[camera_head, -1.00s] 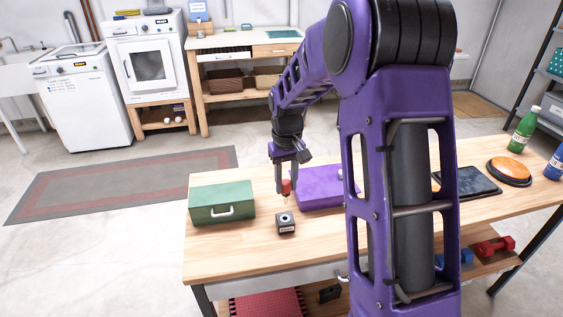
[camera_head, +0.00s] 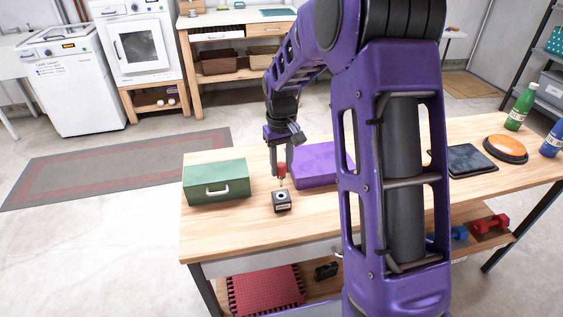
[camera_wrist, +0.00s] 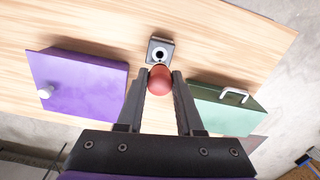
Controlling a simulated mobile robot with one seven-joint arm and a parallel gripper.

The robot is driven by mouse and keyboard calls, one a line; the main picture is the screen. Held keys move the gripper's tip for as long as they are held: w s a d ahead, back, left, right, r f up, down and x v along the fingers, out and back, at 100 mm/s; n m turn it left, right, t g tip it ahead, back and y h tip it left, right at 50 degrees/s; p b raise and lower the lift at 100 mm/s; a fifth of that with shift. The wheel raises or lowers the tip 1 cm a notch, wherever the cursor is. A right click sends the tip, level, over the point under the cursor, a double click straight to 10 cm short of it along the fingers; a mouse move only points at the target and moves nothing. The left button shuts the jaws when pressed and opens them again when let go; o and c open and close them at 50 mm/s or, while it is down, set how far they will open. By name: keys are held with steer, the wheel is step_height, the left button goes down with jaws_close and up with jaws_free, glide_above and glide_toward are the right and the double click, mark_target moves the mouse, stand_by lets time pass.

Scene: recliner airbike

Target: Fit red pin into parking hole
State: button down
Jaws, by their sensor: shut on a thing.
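The red pin (camera_wrist: 160,80) is held between the fingers of my gripper (camera_wrist: 160,88), its rounded red head toward the wrist camera. In the head view my gripper (camera_head: 281,170) points down over the table with the red pin (camera_head: 282,169) at its tips. The dark square block (camera_head: 282,201) with a round hole in its pale top stands on the table just below and in front of the pin. In the wrist view the block (camera_wrist: 160,42) with its hole (camera_wrist: 159,54) lies just beyond the pin head. The pin's lower end is hard to make out, and it appears apart from the block.
A green box (camera_head: 216,181) stands left of the block and a purple box (camera_head: 317,165) stands behind right. A black tablet (camera_head: 468,159) and an orange disc (camera_head: 506,148) lie farther right. The wooden tabletop (camera_head: 240,232) is clear in front of the block.

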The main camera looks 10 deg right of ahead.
mark_target(281, 185)
steer(key=shift+f+b, duration=0.65)
steer(key=shift+f, duration=0.7)
steer(key=shift+f+b, duration=1.25)
steer(key=shift+f, duration=1.1)
stand_by(0.5)
steer(key=shift+c, duration=2.4)
jaws_free()
steer(key=shift+r, duration=0.1)
step_height(281, 185, up, 17)
steer(key=p, duration=0.2)
steer(key=shift+r, duration=0.2)
